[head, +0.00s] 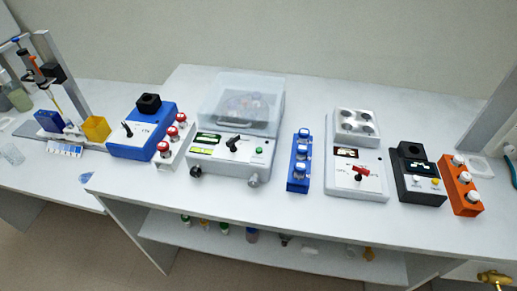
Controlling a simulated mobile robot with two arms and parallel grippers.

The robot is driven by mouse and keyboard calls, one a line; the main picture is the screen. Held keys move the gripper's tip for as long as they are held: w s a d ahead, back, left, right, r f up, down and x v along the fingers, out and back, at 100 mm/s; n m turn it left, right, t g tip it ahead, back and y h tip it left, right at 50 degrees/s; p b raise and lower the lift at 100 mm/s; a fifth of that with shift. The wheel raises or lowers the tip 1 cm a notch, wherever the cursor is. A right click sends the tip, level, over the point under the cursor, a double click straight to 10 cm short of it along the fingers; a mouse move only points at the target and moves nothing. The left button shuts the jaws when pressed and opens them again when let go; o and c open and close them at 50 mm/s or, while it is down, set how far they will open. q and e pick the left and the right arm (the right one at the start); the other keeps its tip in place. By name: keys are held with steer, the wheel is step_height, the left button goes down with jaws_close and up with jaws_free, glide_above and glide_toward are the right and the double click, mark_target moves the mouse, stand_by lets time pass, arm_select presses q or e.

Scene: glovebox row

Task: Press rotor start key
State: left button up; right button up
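A white benchtop machine (217,156) with a clear lid (240,100) stands left of centre on the bench. The lid looks down, and a dark round rotor (243,104) shows dimly through it. The front panel carries a green-lit display (207,139), a black lever-like knob (233,143) and a small green key (259,150) at its right side. I cannot read a label on the green key. Two round knobs, one dark (195,172) and one grey (252,180), stick out at the lower front. Neither of my grippers is in view.
Left of the machine are a white rack with red-capped vials (172,144) and a blue device (145,130). Right are a blue vial rack (300,165), a white device with a red knob (360,173), a black device (418,178) and an orange rack (461,188). Bench front is mostly clear.

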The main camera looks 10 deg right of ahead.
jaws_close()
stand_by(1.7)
